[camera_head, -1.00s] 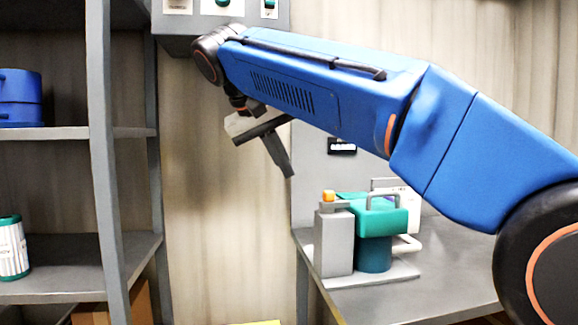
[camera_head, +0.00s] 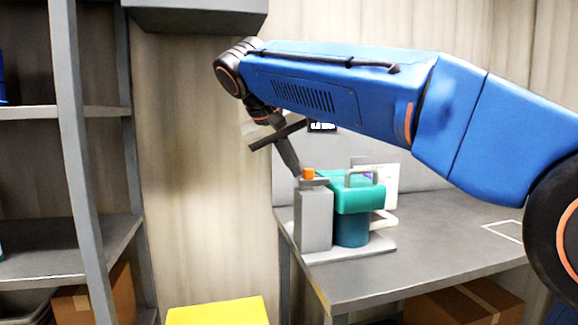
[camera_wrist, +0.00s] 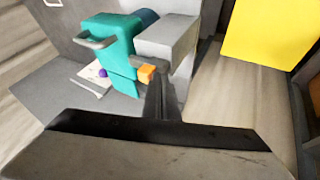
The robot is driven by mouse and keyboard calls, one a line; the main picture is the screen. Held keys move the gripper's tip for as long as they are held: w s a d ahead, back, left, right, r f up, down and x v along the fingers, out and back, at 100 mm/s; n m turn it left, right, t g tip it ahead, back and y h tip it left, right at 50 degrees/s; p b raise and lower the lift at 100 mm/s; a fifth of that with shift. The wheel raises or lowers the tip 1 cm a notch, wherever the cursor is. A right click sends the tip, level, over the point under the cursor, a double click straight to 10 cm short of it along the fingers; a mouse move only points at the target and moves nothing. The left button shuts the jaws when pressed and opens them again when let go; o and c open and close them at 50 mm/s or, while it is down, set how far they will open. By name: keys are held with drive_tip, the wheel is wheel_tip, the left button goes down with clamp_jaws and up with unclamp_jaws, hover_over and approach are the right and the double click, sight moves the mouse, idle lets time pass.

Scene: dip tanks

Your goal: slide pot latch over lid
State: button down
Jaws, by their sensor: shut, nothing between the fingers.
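The pot (camera_head: 352,231) is dark teal with a green lid (camera_head: 357,199) and a grey handle on top. It stands on a grey base plate beside a grey block (camera_head: 315,222). The latch (camera_head: 320,182), a grey bar with an orange knob (camera_head: 309,173), sits on top of the block. The knob also shows in the wrist view (camera_wrist: 147,74). How far the bar reaches over the lid is unclear. My gripper (camera_head: 297,173) is shut and empty, pointing down just left of the knob. Whether it touches the knob or bar, I cannot tell.
The pot stands near the left end of a grey table (camera_head: 440,245), with bare tabletop to its right. A white item (camera_head: 380,185) is behind the pot. A grey shelf (camera_head: 75,170) stands at left. A yellow surface (camera_head: 218,312) lies low in front.

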sight(311, 169)
drive_tip(key=shift+d, duration=0.1)
drive_tip(key=shift+w+d, duration=0.3)
drive_tip(key=shift+d, duration=0.6)
drive_tip(key=shift+w+d, duration=0.25)
drive_tip(key=shift+d, duration=0.65)
